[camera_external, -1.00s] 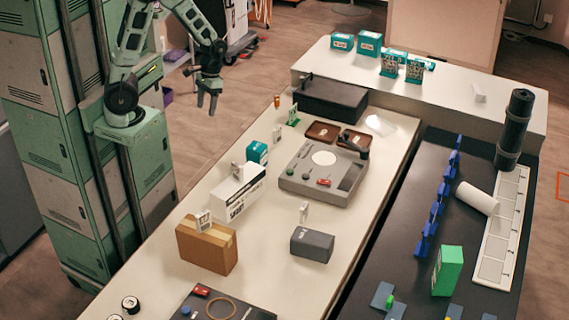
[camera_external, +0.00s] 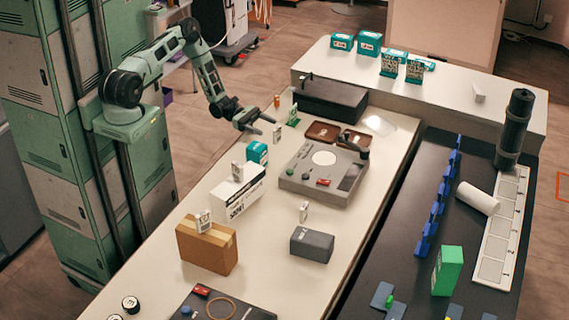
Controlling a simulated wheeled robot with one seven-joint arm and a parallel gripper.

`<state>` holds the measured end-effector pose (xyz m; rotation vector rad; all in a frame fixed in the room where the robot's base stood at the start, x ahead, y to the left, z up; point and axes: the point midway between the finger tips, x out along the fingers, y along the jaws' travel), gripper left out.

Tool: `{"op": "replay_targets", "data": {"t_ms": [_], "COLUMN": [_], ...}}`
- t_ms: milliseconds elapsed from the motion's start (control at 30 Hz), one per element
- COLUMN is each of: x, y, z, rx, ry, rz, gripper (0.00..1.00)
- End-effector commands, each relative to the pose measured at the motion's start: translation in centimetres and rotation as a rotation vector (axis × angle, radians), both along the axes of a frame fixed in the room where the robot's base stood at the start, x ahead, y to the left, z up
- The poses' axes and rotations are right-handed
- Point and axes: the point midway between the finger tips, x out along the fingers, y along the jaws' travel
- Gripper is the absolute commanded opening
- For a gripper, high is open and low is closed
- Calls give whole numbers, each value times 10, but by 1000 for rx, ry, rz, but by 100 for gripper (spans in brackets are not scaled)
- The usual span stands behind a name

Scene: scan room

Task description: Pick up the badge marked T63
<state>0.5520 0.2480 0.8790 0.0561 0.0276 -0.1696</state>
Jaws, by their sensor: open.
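Several small upright white badge-like cards stand about the long white table. One is on the cardboard box (camera_external: 204,222), one at the white printed box (camera_external: 238,172), and one behind the grey case (camera_external: 303,212). A card in a green holder (camera_external: 293,116) stands near the black box. Their marks are too small to read, so I cannot tell which is T63. My gripper (camera_external: 266,125) is open and empty above the table's left edge, left of the green holder and above the teal box (camera_external: 257,152).
A grey device (camera_external: 325,172) and brown trays (camera_external: 322,131) lie right of my gripper. A black box (camera_external: 331,99) and small orange item (camera_external: 277,101) stand beyond. Teal boxes (camera_external: 369,44) sit on the back counter. Bare table (camera_external: 270,220) shows between the boxes.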

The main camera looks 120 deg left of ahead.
Motion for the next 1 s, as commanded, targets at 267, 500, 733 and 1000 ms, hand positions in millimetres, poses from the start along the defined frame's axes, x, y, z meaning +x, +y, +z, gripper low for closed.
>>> {"op": "replay_targets", "data": {"t_ms": [267,500,733,1000], "x": [11,41,71,75], "y": [8,4,1,1], "z": [-5,-3,-5,-6], "rx": [-59,-58,-57,-58], "ry": [-27,-27,-26,-25], "rz": [72,68,68,69], "gripper": [67,67,67,67]}}
